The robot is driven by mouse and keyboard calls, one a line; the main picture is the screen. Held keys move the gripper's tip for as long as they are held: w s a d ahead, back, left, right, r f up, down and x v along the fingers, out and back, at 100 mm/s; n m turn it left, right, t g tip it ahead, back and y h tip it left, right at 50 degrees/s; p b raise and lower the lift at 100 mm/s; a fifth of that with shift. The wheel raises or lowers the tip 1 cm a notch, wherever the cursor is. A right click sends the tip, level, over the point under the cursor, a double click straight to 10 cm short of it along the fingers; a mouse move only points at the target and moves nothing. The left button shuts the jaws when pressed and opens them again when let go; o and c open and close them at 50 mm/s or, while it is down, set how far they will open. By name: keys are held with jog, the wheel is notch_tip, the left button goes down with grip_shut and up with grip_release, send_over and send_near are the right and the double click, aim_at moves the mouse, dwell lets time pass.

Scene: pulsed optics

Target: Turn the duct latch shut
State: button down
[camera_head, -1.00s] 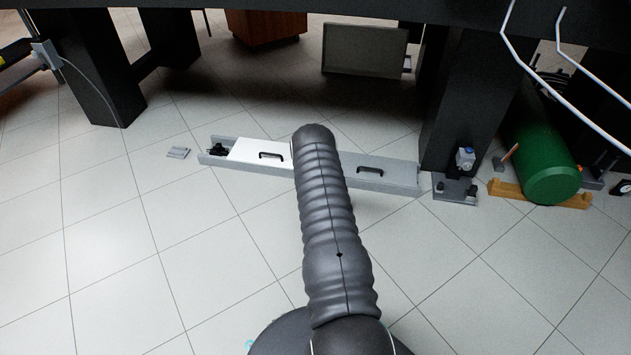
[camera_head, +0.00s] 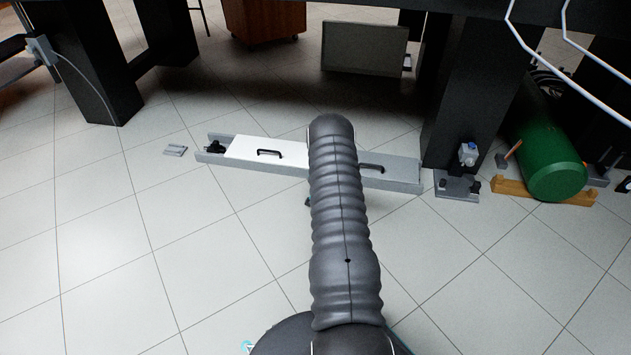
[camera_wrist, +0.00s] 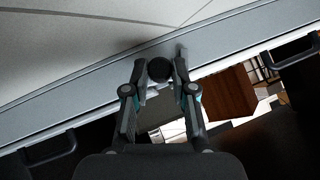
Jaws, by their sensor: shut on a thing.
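The duct is a long low grey channel on the floor, its bare left end wall (camera_head: 208,159) showing in the head view. In the wrist view its grey side wall (camera_wrist: 60,107) crosses the picture at a slant. A dark round knob (camera_wrist: 159,69), seemingly the latch's, stands at this wall. My gripper (camera_wrist: 160,73) is shut on the knob, one finger on each side. A small grey tab (camera_wrist: 181,51) shows beside the right fingertip. My arm hides the gripper and the latch in the head view. The latch's angle cannot be told.
The duct carries a white cover (camera_head: 240,148) and a grey cover (camera_head: 402,169), each with a black handle. A black table leg (camera_head: 462,100), a grey bracket (camera_head: 457,187) and a green cylinder (camera_head: 555,170) stand to the right. The floor in front is clear.

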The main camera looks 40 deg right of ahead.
jog(key=shift+s+d+f+m+t+y, duration=0.15)
jog(key=shift+m+t+y, duration=0.4)
jog(key=shift+t, duration=0.25)
jog(key=m+t, duration=0.1)
jog(key=m+t+y, duration=0.1)
jog(key=t, duration=0.1)
jog(key=shift+s+d+f+y, duration=0.15)
jog(key=shift+f+y, duration=0.05)
jog(key=shift+y, duration=0.05)
jog(key=m+t, duration=0.2)
jog(key=shift+f+t+y, duration=0.2)
jog(key=shift+t+y, duration=0.1)
jog(key=shift+f+m+t, duration=0.15)
jog(key=shift+m+t, duration=0.9)
jog(key=shift+t, duration=0.15)
jog(key=shift+d, duration=0.1)
jog(key=c, duration=0.9)
grip_release()
jog(key=shift+c, duration=0.2)
jog(key=shift+s, duration=0.2)
